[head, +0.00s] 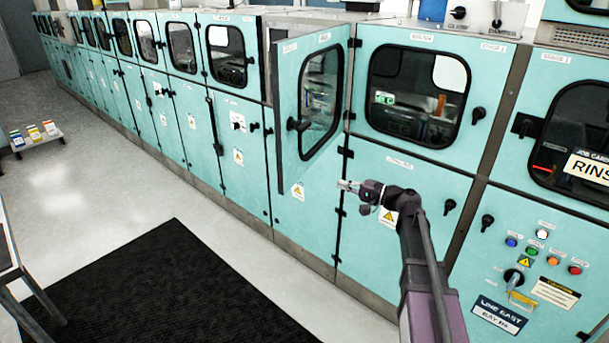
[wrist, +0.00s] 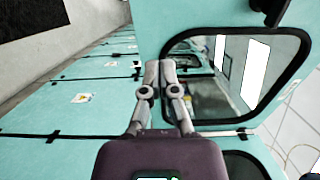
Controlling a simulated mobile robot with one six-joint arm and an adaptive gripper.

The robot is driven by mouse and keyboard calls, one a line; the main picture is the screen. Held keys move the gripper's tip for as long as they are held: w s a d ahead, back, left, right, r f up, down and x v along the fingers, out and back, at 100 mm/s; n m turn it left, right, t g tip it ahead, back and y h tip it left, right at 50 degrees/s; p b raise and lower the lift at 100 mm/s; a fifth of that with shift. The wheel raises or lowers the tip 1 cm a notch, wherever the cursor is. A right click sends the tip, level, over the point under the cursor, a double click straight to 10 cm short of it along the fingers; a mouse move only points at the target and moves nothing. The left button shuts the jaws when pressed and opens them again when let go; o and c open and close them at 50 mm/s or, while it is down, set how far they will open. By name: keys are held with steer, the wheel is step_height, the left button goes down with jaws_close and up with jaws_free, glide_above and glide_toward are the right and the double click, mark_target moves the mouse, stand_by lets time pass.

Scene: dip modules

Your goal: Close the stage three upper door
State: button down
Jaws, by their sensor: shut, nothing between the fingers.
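The open upper door (head: 288,75) is teal with a black-framed window and a dark handle. It stands swung out from the cabinet row, hinged on its right side beside the door labelled stage 2. Its own label is too small to read surely. In the wrist view the door (wrist: 155,20) fills the upper right, its window and handle showing. My gripper (head: 346,185) is shut and empty, below and right of the open door in the head view. In the wrist view my gripper (wrist: 160,66) overlaps the window's left end; I cannot tell whether it touches.
The shut stage 2 upper door (head: 364,60) is to the right, with a control panel (head: 540,262) farther right. More shut teal cabinets (head: 180,85) run back left. A black mat (head: 170,290) lies on the floor. A low rack (head: 37,138) stands far left. The floor between is clear.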

mark_target(294, 172)
steer(key=shift+a, duration=0.15)
steer(key=x, duration=1.3)
steer(key=shift+w+a, duration=0.15)
steer(key=shift+a, duration=0.2)
